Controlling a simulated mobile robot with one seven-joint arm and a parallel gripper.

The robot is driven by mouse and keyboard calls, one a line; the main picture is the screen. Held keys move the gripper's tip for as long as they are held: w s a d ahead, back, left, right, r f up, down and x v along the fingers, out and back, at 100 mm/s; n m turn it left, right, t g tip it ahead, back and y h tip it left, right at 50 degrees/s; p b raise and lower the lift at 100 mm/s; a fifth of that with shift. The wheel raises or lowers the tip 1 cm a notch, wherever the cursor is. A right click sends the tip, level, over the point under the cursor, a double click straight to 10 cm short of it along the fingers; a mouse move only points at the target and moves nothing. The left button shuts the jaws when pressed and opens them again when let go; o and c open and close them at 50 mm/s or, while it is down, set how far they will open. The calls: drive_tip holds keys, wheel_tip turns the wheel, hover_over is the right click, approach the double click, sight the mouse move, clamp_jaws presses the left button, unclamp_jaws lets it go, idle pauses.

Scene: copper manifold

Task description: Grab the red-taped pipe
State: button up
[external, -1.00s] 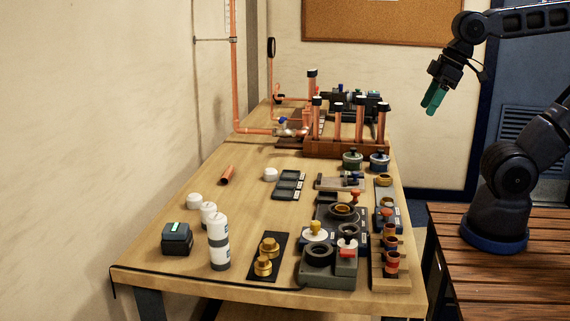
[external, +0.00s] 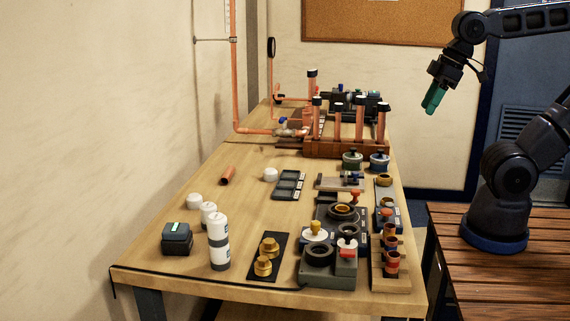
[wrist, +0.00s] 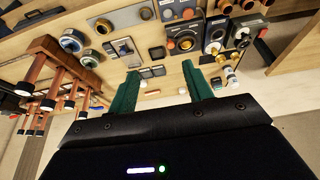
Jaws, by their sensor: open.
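My gripper (external: 433,103) is open and empty, with green fingers. It hangs in the air right of the table, well apart from the pipes. Its fingers also show in the wrist view (wrist: 161,72). Several upright copper pipes with black caps, one of them this pipe (external: 360,120), stand in a wooden rack (external: 345,149) at the table's far right. The rack also shows in the wrist view (wrist: 40,46). A short reddish copper pipe (external: 228,175) lies on the table's left side. I cannot make out clearly which pipe carries red tape.
The wooden table (external: 160,255) holds white cylinders (external: 218,240), brass fittings (external: 268,250), blue-topped jars (external: 379,161) and a fixture (external: 318,262) at the front right. Wall piping (external: 235,80) runs at the back left. The table's left middle is mostly clear.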

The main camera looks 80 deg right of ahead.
drive_tip(key=m+g, duration=0.5)
drive_tip(key=m, duration=1.1)
approach(394, 254)
drive_tip(key=shift+w+a, duration=0.1)
drive_tip(key=shift+f, duration=0.35)
wheel_tip(394, 254, down, 5)
drive_tip(key=shift+r, duration=0.1)
drive_tip(key=shift+s+f, duration=0.15)
drive_tip(key=shift+f, duration=1.2)
drive_tip(key=shift+s+f, duration=0.1)
drive_tip(key=shift+f, duration=1.3)
